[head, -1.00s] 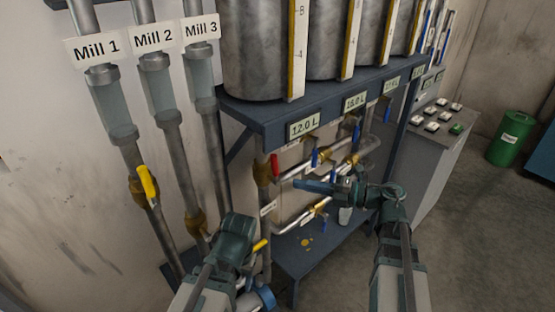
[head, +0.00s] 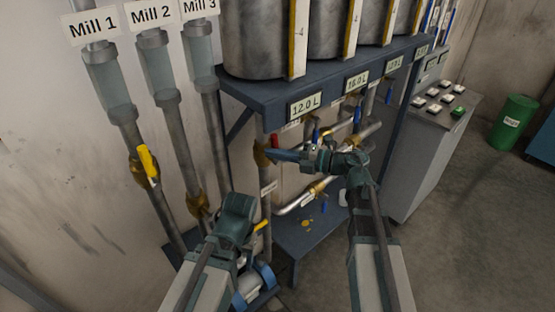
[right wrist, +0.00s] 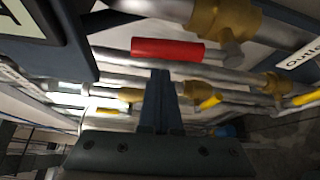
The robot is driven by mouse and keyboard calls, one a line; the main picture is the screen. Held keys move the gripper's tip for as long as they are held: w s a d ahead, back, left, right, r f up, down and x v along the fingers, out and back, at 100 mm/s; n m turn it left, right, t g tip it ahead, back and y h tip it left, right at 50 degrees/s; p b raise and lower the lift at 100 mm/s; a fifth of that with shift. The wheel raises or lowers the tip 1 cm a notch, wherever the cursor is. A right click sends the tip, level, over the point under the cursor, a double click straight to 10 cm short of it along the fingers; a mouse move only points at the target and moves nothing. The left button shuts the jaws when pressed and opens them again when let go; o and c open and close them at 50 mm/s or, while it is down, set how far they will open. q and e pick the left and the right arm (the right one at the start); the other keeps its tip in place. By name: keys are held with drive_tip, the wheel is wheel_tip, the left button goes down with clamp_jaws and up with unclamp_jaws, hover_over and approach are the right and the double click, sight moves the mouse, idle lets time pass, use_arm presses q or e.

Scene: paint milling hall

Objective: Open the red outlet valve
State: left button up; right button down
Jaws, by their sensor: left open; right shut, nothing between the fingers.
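The red outlet valve handle (head: 275,141) shows as a small piece above my right fingertips in the head view, beside its brass valve body (head: 262,153) on the upright pipe. In the right wrist view the red handle (right wrist: 168,48) lies crosswise along a grey pipe, just above the fingertips; its brass body (right wrist: 222,20) is to the upper right. My right gripper (head: 270,154) is shut and empty, pointing left, close to the handle; contact cannot be told. It also shows in the right wrist view (right wrist: 158,74). My left gripper (head: 240,203) is lower, open, its fingers largely hidden.
A blue shelf (head: 270,110) with steel tanks overhangs the valve. Pipes with blue handles (head: 314,128) lie right of it. The yellow Mill 1 handle (head: 148,160) and a lower yellow handle (head: 262,226) are nearby. A grey button cabinet (head: 425,150) stands right.

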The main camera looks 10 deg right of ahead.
sight(277, 146)
drive_tip(key=shift+w+d+r, duration=0.1)
drive_tip(key=shift+w+d, duration=0.35)
drive_tip(key=shift+w, duration=0.05)
drive_tip(key=shift+d, duration=0.1)
drive_tip(key=shift+w+d+r+m+b, duration=0.15)
drive_tip(key=shift+w+d+m+b, duration=0.15)
drive_tip(key=shift+w+d, duration=0.35)
drive_tip(key=shift+s, duration=0.1)
